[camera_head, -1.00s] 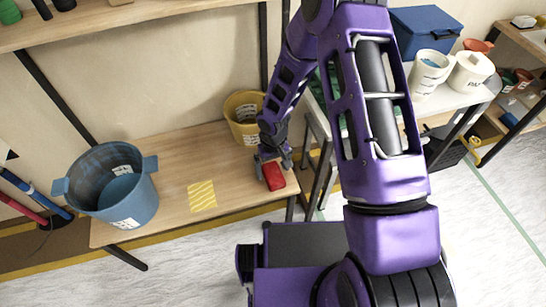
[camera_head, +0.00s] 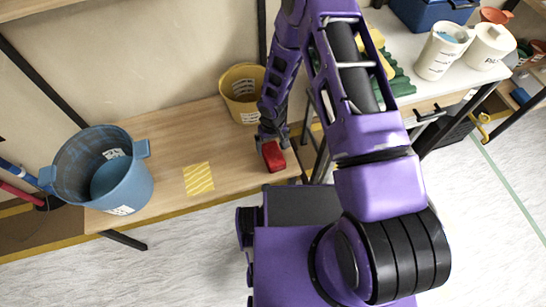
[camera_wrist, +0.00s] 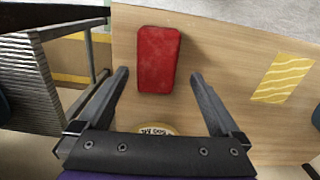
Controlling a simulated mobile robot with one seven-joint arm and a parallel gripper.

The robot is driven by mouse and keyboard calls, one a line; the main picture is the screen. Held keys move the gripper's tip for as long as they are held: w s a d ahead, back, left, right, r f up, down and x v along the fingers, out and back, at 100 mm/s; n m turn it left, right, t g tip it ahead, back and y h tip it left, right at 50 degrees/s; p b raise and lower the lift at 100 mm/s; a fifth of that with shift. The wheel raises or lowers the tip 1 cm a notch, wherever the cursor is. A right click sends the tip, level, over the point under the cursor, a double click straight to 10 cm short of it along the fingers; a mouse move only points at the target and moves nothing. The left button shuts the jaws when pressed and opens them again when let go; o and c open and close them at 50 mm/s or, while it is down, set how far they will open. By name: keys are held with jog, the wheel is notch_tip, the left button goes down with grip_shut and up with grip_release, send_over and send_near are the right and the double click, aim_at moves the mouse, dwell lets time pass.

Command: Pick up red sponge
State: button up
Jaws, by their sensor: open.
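The red sponge (camera_head: 273,156) lies flat on the wooden shelf, near its right end. In the wrist view the red sponge (camera_wrist: 158,59) is a red block with its long side running up the picture. My gripper (camera_wrist: 160,74) is open and empty, with one finger to each side of the sponge's lower end. The fingers look apart from the sponge, and I cannot tell how high they are above the shelf. In the head view my gripper (camera_head: 271,138) is just behind the sponge and partly hidden.
A yellow bucket (camera_head: 240,94) stands just behind my gripper. A blue bucket (camera_head: 100,180) stands at the shelf's left end. A yellow striped patch (camera_head: 198,178) marks the wooden shelf (camera_head: 170,150). A metal table frame (camera_wrist: 88,62) is close beside the shelf's right end.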

aim_at(274, 156)
jog(key=f, duration=0.7)
jog(key=shift+d+f+b, duration=0.1)
jog(key=shift+d+b, duration=0.15)
jog(key=shift+b, duration=0.15)
jog(key=shift+c, duration=0.3)
jog(key=c, duration=1.1)
notch_tip(274, 156, up, 10)
jog(key=shift+r+p, duration=0.1)
jog(key=shift+p, duration=0.6)
jog(key=o, duration=0.8)
jog(key=shift+c, duration=0.2)
jog(key=c, duration=0.8)
